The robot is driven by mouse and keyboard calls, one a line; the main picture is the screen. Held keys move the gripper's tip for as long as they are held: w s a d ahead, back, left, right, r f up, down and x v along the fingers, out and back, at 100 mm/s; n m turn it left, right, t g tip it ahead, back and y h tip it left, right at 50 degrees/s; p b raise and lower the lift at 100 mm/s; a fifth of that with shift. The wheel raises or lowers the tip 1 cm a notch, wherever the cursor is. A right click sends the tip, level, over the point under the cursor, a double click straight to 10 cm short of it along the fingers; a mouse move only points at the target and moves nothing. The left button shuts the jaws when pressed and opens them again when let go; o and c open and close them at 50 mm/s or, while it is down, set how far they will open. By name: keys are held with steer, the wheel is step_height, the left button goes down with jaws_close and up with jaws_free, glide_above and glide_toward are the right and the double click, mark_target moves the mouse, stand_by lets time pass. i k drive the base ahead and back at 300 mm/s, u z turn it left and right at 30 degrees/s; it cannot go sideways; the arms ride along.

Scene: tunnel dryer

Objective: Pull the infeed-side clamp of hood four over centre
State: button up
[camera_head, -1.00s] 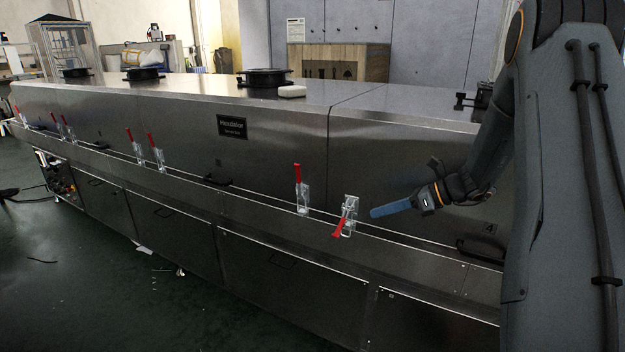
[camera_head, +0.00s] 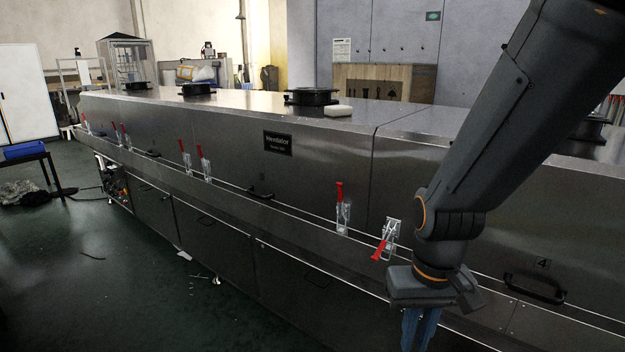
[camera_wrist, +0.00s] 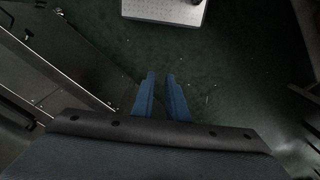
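The hood with the "4" plate (camera_head: 543,263) is at the right of the steel dryer. Near its left edge is a clamp (camera_head: 391,231) with a bright metal body. Its red handle (camera_head: 381,250) hangs down and outward to the left. My gripper (camera_head: 418,332) is below and right of this clamp, apart from it, with blue fingers pointing down. In the wrist view my gripper (camera_wrist: 160,80) shows two blue fingers a little apart, with only dark floor between them. Part of hood four is hidden behind my arm.
Left of the hood seam, another clamp (camera_head: 342,215) has its red handle upright. A black handle (camera_head: 536,288) projects from hood four's lower front. A steel ledge runs along the dryer below the clamps. The green floor (camera_head: 100,280) at left is open, with some scraps.

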mark_target(376, 257)
steer(key=u, duration=2.7)
steer(key=k, duration=1.8)
steer(key=z, duration=1.3)
steer(key=i, duration=0.5)
steer(key=z, duration=0.05)
